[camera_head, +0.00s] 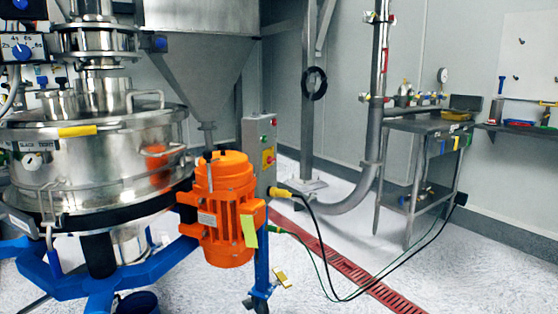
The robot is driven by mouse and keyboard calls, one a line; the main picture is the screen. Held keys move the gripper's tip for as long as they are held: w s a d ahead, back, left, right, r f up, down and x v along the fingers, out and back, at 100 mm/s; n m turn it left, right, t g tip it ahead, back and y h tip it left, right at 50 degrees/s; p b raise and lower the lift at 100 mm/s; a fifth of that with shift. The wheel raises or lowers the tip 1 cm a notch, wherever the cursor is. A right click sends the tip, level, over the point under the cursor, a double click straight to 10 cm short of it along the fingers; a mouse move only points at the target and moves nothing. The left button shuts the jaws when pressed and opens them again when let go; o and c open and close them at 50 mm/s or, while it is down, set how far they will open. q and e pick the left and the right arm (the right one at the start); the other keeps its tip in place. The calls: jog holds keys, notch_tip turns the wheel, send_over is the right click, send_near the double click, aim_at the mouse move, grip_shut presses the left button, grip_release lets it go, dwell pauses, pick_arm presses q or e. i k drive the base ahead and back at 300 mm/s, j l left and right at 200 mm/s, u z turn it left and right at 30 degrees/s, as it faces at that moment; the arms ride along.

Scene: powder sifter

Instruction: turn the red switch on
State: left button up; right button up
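A grey control box (250,130) stands upright just behind the orange motor (226,200), near the middle of the view. Its narrow right-hand face carries a small red switch on a yellow plate (267,158), seen at a steep angle. Small buttons sit above the switch on the same face. The switch is too small to tell its position. Neither of my grippers shows in this view.
A steel sifter (90,165) on blue legs (60,285) fills the left side. The floor at lower right is clear.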

aim_at(270, 160)
jog(key=i+l+u, duration=0.1)
jog(key=l, duration=0.25)
jog(key=i+l+u, duration=0.1)
jog(key=l, duration=0.25)
jog(key=i+l+u, duration=0.15)
jog(key=l, duration=0.25)
jog(key=i+l+u, duration=0.2)
jog(key=l, duration=0.5)
jog(key=i+l+u, duration=0.2)
jog(key=l, duration=0.5)
jog(key=l+u, duration=0.25)
jog(key=l, duration=0.45)
